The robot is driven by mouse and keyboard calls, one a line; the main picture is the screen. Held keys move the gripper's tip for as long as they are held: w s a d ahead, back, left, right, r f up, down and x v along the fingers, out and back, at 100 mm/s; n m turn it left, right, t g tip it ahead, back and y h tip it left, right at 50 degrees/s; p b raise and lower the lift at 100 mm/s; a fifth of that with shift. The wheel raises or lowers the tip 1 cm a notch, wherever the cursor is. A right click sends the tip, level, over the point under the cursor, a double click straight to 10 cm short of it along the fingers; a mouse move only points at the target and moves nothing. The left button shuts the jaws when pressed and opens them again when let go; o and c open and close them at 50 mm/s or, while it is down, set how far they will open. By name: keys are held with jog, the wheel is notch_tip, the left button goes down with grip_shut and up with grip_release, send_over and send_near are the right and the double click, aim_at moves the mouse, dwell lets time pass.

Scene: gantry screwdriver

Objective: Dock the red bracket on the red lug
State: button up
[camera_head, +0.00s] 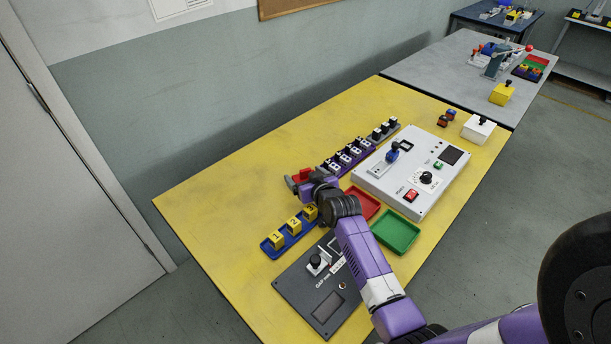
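My gripper (297,184) is over the yellow table, at its left-middle part, just left of the purple rack. A small red piece (302,175) shows right at my gripper's fingers; it may be the red bracket. My wrist and fingers partly cover it, and I cannot tell whether it is gripped or lies behind them. The fingers are too small in the view to tell whether they are open or shut. I cannot make out a red lug for certain.
A blue tray (267,248) with numbered yellow blocks and a dark panel (296,292) are near my arm. Red (373,205) and green (411,229) trays and a white control box (377,180) are to the right. The table's left end is clear.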

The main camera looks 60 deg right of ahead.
jog(key=shift+s+d+r, duration=0.1)
jog(key=shift+d, duration=0.15)
jog(key=shift+s+a+r, duration=0.1)
jog(key=shift+s, duration=0.05)
jog(key=v, duration=1.1)
jog(key=shift+a, duration=0.15)
jog(key=shift+c, duration=1.3)
jog(key=w+d, duration=0.1)
jog(key=w+f, duration=0.1)
jog(key=shift+w+d+t, duration=0.3)
jog(key=shift+w+d, duration=0.05)
jog(key=shift+d, duration=0.05)
jog(key=c, duration=0.5)
jog(key=shift+o, duration=0.2)
jog(key=shift+r+p+x, duration=0.15)
jog(key=shift+p+x, duration=0.1)
jog(key=shift+x, duration=1.7)
jog(key=shift+r+p+x, duration=0.15)
jog(key=shift+p+x, duration=0.1)
jog(key=shift+x, duration=1.7)
